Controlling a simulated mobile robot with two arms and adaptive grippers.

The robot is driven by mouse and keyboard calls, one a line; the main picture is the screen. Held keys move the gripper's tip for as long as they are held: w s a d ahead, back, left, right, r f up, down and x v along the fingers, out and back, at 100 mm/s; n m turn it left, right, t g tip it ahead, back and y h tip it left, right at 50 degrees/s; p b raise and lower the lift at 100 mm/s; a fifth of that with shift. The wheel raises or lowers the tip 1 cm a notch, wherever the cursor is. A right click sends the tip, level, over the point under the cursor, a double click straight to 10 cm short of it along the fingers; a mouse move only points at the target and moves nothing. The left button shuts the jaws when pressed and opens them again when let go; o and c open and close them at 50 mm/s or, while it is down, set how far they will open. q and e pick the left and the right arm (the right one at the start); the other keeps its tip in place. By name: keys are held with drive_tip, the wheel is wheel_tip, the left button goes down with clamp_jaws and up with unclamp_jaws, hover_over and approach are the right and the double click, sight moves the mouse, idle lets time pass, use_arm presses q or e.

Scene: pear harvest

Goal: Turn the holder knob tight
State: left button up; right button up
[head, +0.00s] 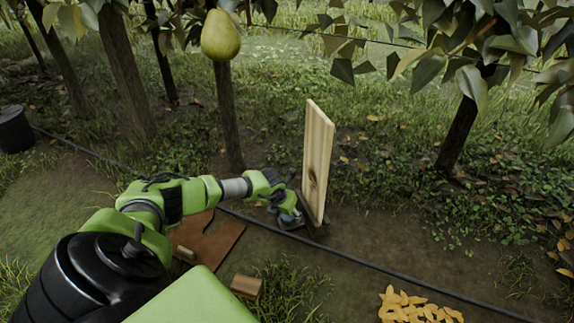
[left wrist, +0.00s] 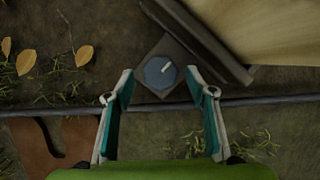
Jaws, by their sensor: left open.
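The holder knob (left wrist: 160,73) is a blue-grey, many-sided disc with a white mark in the left wrist view. It sits on a dark square plate of the holder (left wrist: 181,91), beside the holder's long dark edge. My left gripper (left wrist: 160,82) is open, with one teal-padded finger on each side of the knob in the picture. No contact with the knob shows. In the head view my left gripper (head: 287,212) is low beside the upright wooden board (head: 318,155), and it hides the knob there. My right gripper is not in view.
A black hose (head: 368,264) runs along the ground past the holder. A brown flat piece (head: 212,238) and a small wood block (head: 246,287) lie near my arm. A pear (head: 221,36) hangs above. Yellow leaves (head: 418,308) lie at front right.

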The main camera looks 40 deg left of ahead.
use_arm(q)
drive_tip(key=shift+b+x, duration=0.35)
drive_tip(key=shift+x, duration=0.5)
drive_tip(key=c, duration=1.1)
